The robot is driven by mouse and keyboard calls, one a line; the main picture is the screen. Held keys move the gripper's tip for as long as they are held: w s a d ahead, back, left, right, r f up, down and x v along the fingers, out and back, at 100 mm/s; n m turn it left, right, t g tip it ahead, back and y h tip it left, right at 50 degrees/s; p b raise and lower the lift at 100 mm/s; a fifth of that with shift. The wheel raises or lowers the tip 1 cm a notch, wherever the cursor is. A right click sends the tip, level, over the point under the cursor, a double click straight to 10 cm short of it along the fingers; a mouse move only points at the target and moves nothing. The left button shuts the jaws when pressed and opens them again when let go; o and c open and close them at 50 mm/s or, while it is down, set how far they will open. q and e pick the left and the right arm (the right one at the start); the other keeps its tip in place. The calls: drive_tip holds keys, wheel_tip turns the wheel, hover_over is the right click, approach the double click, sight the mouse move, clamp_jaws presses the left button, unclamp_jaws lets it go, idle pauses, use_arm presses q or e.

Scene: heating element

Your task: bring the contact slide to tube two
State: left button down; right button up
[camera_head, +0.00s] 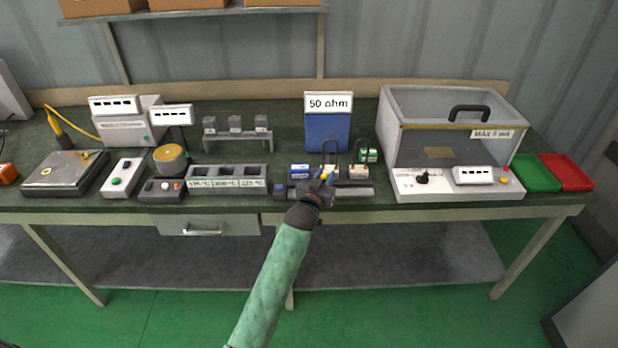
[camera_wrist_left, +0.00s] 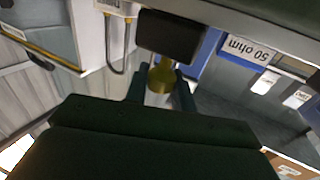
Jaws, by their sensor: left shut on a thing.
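My left gripper (camera_head: 318,190) is at the front middle of the bench, over a low grey rail (camera_head: 352,191) that runs left to right. In the left wrist view its two dark fingers (camera_wrist_left: 162,90) are shut on a small brass-coloured piece with a pale cylinder under it, which seems to be the contact slide (camera_wrist_left: 161,76). The gripper hides most of the slide in the head view. My right gripper is not in view.
Small blue, white and green blocks (camera_head: 300,171) with dark cable loops sit just behind the gripper. A blue box labelled 50 ohm (camera_head: 327,132) stands behind them. A clear-fronted case (camera_head: 450,130) is on the right, a tray with temperature labels (camera_head: 228,174) on the left.

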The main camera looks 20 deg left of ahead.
use_arm(q)
drive_tip(key=shift+w+d, duration=0.25)
drive_tip(key=shift+d, duration=0.4)
drive_tip(key=shift+w+d, duration=0.15)
drive_tip(key=shift+d, duration=0.4)
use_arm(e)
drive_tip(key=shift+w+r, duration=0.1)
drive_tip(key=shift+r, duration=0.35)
use_arm(q)
drive_tip(key=c, duration=1.2)
unclamp_jaws()
drive_tip(key=shift+o, duration=0.2)
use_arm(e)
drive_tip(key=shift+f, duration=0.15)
